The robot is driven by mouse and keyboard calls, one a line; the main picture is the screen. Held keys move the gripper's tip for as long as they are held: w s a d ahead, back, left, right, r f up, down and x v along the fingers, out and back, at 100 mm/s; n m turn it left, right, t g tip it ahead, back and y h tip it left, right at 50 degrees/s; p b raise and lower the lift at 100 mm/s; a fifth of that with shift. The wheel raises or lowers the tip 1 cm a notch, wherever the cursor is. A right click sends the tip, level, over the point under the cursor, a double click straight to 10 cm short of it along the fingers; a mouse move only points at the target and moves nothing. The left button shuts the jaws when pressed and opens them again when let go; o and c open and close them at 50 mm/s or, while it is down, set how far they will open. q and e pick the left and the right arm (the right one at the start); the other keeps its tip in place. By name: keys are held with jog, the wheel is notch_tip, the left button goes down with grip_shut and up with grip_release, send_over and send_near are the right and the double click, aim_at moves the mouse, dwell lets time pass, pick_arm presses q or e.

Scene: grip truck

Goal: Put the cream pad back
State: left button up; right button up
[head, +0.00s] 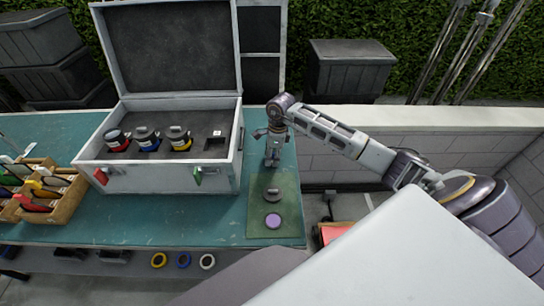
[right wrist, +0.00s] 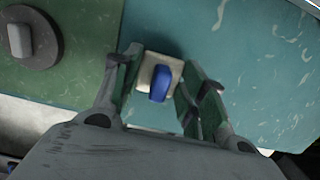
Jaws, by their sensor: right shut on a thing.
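My right gripper (head: 272,162) points down over the teal table, just beyond the green mat and right of the open case. In the right wrist view the right gripper (right wrist: 160,88) is shut on the cream pad (right wrist: 146,72), a small cream block with a blue piece on it. I cannot make the pad out in the head view. The open grey case (head: 160,180) holds round dark-topped items with red, blue and yellow bands (head: 179,138). The slot (head: 215,145) at its right end looks empty. My left gripper is not in view.
The green mat (head: 259,222) carries a grey disc with a raised handle (head: 272,194) and a purple disc (head: 273,221). Wooden trays (head: 62,210) stand at the left. The case's raised lid (head: 170,50) stands behind. Yellow, blue and white rings (head: 183,260) sit below the front edge.

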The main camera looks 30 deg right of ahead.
jog(key=shift+f, duration=0.4)
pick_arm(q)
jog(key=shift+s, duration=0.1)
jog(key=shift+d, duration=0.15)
pick_arm(e)
jog(key=shift+f, duration=0.15)
jog(key=o, duration=1)
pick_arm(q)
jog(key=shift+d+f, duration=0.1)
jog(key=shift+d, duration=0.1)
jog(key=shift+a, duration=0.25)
